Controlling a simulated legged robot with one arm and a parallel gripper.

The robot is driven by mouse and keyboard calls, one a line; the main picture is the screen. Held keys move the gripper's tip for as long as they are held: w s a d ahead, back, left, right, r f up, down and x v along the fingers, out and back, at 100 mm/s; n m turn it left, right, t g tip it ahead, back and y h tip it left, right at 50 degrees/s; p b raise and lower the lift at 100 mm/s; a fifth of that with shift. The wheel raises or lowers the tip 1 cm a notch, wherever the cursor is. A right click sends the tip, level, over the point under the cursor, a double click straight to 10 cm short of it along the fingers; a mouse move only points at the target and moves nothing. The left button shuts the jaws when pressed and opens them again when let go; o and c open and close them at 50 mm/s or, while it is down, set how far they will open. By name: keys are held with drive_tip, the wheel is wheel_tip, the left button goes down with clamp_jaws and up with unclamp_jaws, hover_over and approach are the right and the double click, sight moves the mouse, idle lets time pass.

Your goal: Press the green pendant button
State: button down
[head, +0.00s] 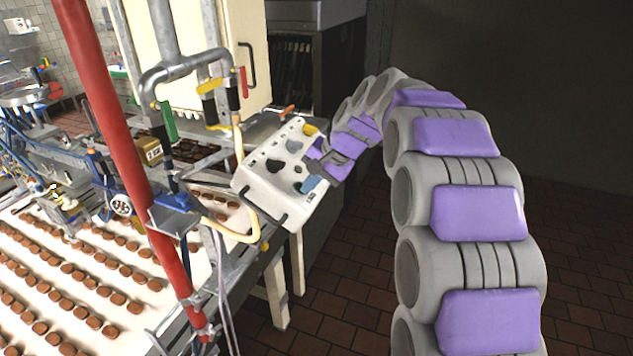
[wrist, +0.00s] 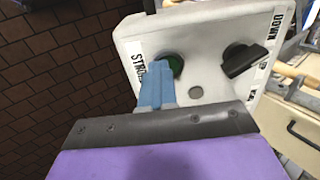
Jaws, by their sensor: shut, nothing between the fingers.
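The green button (wrist: 175,64) sits on the white pendant panel (wrist: 205,45) in the wrist view, close to printed lettering. My gripper (wrist: 156,66) has its two blue fingers together with nothing between them. Its tips overlap the left edge of the button in the picture; I cannot tell whether they touch it. In the head view the pendant (head: 262,185) is a tilted white box, and my gripper (head: 310,184) reaches its right side.
A black knob (wrist: 243,60) and a small grey button (wrist: 196,92) are beside the green button. In the head view a yellow button (head: 310,129) is at the panel's far end. A red pole (head: 125,140) and a conveyor of brown biscuits (head: 75,270) are left. The tiled floor at right is clear.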

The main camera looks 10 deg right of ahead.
drive_tip(key=shift+a+f, duration=0.15)
drive_tip(key=shift+r, duration=0.3)
drive_tip(key=v, duration=1.3)
drive_tip(key=shift+d+r, duration=0.2)
drive_tip(key=shift+r, duration=0.1)
drive_tip(key=shift+d, duration=0.35)
drive_tip(key=shift+a, duration=0.25)
drive_tip(key=shift+d, duration=0.1)
idle(0.7)
